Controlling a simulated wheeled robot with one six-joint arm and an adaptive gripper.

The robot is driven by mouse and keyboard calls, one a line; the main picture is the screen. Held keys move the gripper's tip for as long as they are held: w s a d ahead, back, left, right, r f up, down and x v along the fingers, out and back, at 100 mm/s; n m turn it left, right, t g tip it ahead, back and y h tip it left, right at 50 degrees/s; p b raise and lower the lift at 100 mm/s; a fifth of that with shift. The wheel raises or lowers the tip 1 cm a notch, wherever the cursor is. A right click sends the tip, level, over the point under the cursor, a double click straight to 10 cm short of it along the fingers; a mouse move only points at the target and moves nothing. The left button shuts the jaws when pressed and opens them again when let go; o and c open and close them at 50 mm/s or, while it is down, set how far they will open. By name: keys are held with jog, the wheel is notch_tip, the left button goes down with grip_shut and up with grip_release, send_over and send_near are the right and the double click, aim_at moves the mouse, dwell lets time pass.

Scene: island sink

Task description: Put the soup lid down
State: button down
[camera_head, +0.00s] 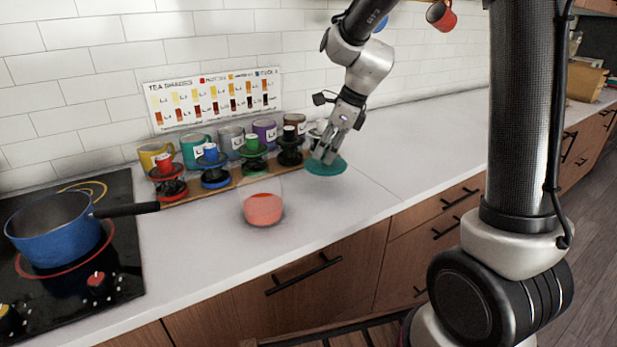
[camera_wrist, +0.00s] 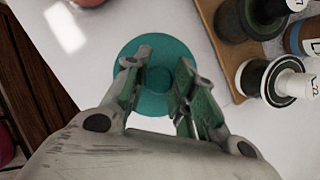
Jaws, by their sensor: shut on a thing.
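The soup lid, a round teal disc with a small central knob, is under my gripper in the head view (camera_head: 326,168). It also shows in the wrist view (camera_wrist: 165,30). My gripper (camera_head: 328,154) points down, with its fingers (camera_wrist: 160,82) on either side of the knob, shut on it. The lid looks about level, at or just above the white counter; I cannot tell whether it touches. A clear container with salmon-coloured contents (camera_head: 263,209) stands on the counter to the left of the lid.
A wooden rack (camera_head: 222,188) with coloured canisters and mugs runs along the back, close to the lid. A blue pot (camera_head: 52,232) stands on the black hob at left. The counter (camera_head: 420,150) right of the lid is clear; its front edge is nearby.

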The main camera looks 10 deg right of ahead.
aim_at(326, 170)
jog(key=shift+f, duration=3)
jog(key=shift+f, duration=0.2)
jog(key=c, duration=1.2)
grip_release()
jog(key=shift+o, duration=0.2)
jog(key=shift+r, duration=0.1)
